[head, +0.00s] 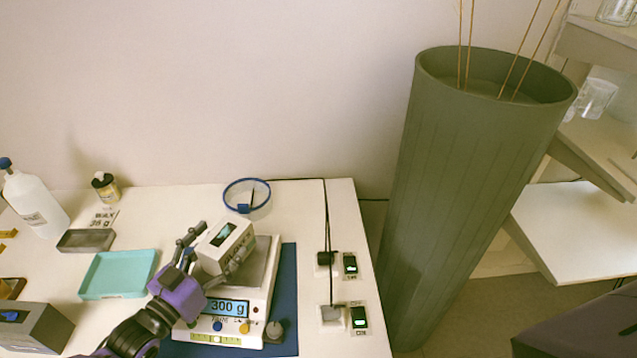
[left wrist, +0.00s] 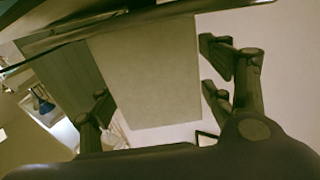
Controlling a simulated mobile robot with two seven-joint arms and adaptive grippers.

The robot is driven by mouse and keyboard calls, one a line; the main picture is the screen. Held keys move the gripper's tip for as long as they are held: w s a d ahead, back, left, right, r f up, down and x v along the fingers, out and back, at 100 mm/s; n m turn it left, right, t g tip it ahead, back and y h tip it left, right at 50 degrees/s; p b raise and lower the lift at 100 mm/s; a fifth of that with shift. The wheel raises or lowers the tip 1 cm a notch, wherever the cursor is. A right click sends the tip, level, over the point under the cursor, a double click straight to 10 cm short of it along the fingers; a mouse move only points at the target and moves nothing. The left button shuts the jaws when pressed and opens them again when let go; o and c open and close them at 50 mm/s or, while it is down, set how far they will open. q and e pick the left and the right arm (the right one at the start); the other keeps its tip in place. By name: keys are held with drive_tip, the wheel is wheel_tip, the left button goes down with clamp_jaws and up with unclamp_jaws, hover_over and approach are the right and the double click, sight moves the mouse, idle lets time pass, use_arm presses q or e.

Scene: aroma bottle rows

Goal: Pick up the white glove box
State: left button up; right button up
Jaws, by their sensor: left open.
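The white glove box (head: 228,240), with a dark printed patch on top, is at the pan of the weighing scale (head: 228,332). The scale's display reads 300 g. My left gripper (head: 214,253) is open, with its fingers on either side of the box. In the left wrist view, a broad pale face of the box (left wrist: 150,75) fills the space between the open fingers (left wrist: 165,100). I cannot tell whether the fingers touch it. The gripper and box hide part of the pan. My right gripper is not in view.
A teal tray (head: 118,274), grey dish (head: 87,241), white bottle (head: 36,203) and small black-capped bottle (head: 105,188) stand left. A blue-rimmed round container (head: 247,198) is behind the scale. Switches (head: 350,264) lie right. A tall green bin (head: 465,200) stands beyond the table's right edge.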

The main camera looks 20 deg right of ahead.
use_arm(q)
drive_tip(key=shift+x, duration=1.15)
